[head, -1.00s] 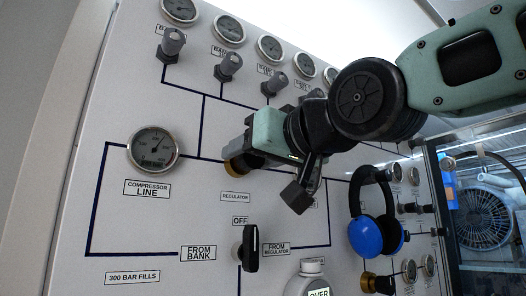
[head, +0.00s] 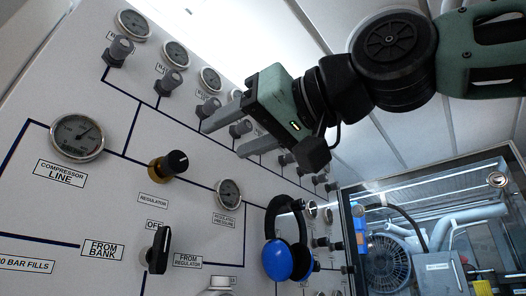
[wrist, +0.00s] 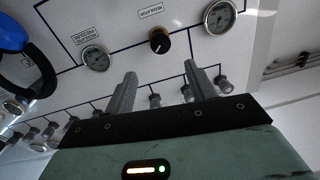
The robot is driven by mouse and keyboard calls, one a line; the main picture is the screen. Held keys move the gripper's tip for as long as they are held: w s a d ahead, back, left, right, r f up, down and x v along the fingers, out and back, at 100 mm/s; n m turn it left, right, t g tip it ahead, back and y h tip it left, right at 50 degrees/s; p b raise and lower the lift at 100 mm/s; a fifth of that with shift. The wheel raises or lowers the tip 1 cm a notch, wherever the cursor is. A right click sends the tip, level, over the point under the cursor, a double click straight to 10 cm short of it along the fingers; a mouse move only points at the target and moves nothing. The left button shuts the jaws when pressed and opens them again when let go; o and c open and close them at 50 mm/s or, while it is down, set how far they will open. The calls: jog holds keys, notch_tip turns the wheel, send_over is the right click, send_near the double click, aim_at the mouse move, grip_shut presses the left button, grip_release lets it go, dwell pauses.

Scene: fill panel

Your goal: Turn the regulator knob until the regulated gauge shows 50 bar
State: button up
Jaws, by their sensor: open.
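The regulator knob (head: 169,165), black with a brass-coloured base, stands on the white panel above its "REGULATOR" label. It also shows in the wrist view (wrist: 159,41). The regulated pressure gauge (head: 229,193) is to its lower right in the head view; its needle is too small to read. It also shows in the wrist view (wrist: 96,58). My gripper (head: 222,138) is open and empty, off the panel, up and right of the knob in the head view. In the wrist view its two grey fingers (wrist: 161,85) are spread apart, with the knob beyond them.
Blue headphones (head: 289,240) hang on the panel right of the regulated gauge. The compressor line gauge (head: 77,138) is left of the knob. A black selector handle (head: 159,250) sits below. Several bank valves and gauges (head: 176,54) line the top. Panel around the knob is clear.

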jog(key=shift+b+v, duration=2.2)
jog(key=shift+b, duration=0.4)
jog(key=shift+w, duration=0.1)
